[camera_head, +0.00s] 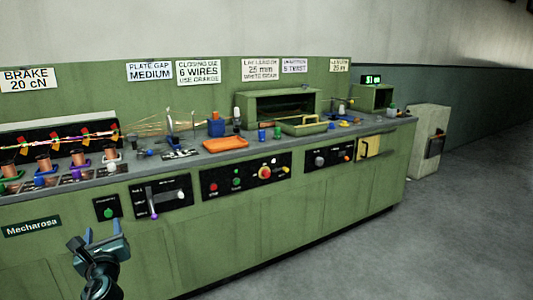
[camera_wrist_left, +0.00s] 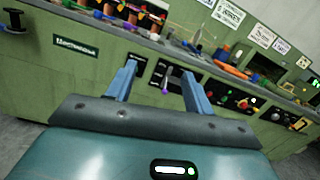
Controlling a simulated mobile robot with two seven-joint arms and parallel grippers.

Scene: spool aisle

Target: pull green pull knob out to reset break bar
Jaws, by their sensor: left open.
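The green pull knob (camera_head: 110,213) sits on a small black panel (camera_head: 98,203) on the green bench front, right of the Mecharosa label. My left gripper (camera_head: 102,236) is open and empty, just below the knob in the head view, its fingers pointing toward the bench front. In the left wrist view the blue fingers (camera_wrist_left: 159,75) are spread apart, with the bench front beyond them. The small panel there is partly behind the left finger, and the knob is hard to make out. The knob appears untouched. My right gripper is not in view.
A panel with a purple-tipped lever (camera_head: 152,203) is right of the knob. Further right is a panel with red and green buttons (camera_head: 236,181) and a red-yellow knob (camera_head: 265,173). Spools and an orange tray (camera_head: 225,144) stand on the bench top.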

